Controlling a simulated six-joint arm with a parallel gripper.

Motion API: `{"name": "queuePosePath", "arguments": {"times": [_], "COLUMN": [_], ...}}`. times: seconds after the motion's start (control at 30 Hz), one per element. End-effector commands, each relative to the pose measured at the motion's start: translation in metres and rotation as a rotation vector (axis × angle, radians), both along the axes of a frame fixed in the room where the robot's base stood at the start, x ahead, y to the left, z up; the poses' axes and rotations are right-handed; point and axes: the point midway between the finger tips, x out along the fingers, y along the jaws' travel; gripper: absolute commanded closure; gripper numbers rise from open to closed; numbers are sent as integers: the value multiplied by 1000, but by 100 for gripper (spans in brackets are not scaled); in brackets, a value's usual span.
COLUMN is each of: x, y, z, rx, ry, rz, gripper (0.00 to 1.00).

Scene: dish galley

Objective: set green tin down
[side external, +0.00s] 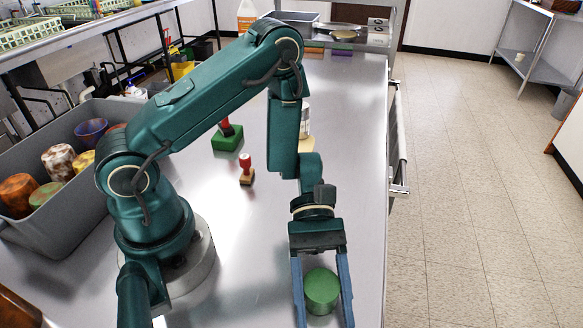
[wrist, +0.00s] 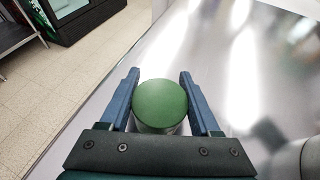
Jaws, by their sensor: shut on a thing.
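The green tin (side external: 321,291) is a short round tin with a flat green top, near the front right part of the steel counter (side external: 245,270). My gripper (side external: 324,312) has its two blue fingers on either side of it, shut on it. In the wrist view the tin (wrist: 160,104) sits between the fingers of my gripper (wrist: 160,76), top facing the camera. I cannot tell whether the underside of the tin touches the counter.
A grey bin (side external: 30,235) with several cups stands at left. A red-handled stamp (side external: 246,170) and a green block (side external: 227,142) stand mid-counter. A bottle is partly hidden behind my arm.

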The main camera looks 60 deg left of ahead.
Motion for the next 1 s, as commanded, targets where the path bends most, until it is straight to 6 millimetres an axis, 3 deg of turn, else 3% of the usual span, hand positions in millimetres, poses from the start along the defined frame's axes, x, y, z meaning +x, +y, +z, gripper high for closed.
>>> {"name": "queuePosePath", "arguments": {"times": [0.07, 0.1, 0.13, 0.17, 0.57, 0.77, 1.0], "x": [0, 0, 0, 0, 1, 14, 34], "y": [0, 0, 0, 0, 1, 25, 68], "z": [-2, -2, -2, -2, 2, 12, 31], "rx": [-1, 0, 0, 0, -1, -1, 0], "ry": [1, 1, 1, 1, -2, -5, -6], "rz": [0, 0, 0, 0, 2, 8, 8], "gripper": [100, 21, 10, 7, 7, 7, 7]}}
